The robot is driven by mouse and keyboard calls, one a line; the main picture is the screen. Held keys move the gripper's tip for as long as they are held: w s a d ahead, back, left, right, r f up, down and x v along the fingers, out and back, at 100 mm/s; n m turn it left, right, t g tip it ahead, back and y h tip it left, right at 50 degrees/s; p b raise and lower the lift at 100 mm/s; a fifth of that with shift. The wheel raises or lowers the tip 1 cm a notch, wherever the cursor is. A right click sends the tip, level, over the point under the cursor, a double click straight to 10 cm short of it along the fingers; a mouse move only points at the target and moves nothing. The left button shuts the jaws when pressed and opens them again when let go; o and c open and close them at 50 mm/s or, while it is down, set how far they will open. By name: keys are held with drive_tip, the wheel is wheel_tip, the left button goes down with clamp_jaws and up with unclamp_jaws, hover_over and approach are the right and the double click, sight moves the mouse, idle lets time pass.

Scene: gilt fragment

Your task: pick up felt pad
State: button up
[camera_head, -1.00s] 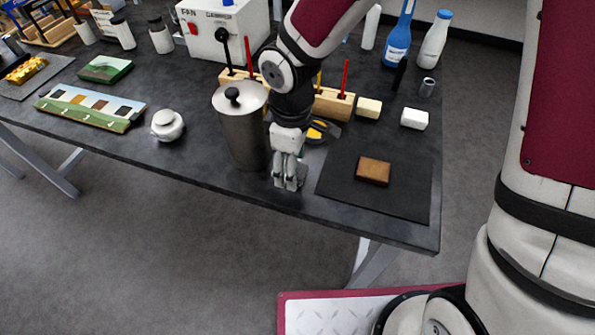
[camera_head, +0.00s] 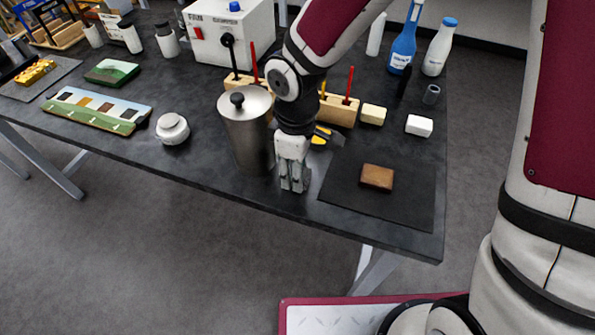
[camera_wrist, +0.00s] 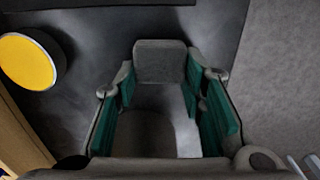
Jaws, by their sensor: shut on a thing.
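My gripper (camera_head: 294,183) is low over the dark table near its front edge, just right of the steel canister. In the wrist view its green-lined fingers (camera_wrist: 160,85) are shut on a small grey rounded block (camera_wrist: 160,60), which I take to be the felt pad. The block sits between the fingertips, and the table surface lies beneath. In the head view the fingers hide the pad, so I cannot tell whether it still touches the table.
A steel canister (camera_head: 246,135) stands close left of my gripper. A dark mat (camera_head: 410,208) with a brown block (camera_head: 377,177) lies to the right. A wooden rack (camera_head: 338,110) and a yellow-black object (camera_head: 322,136) are behind. A white jar (camera_head: 172,129) stands further left.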

drive_tip(key=shift+r, duration=0.45)
wheel_tip(320, 180, up, 2)
drive_tip(key=shift+r, duration=0.1)
drive_tip(key=s+r+p, duration=0.1)
drive_tip(key=s+p, duration=0.4)
drive_tip(key=s, duration=1.1)
drive_tip(key=shift+r, duration=0.3)
drive_tip(key=shift+d, duration=0.15)
drive_tip(key=shift+c, duration=0.9)
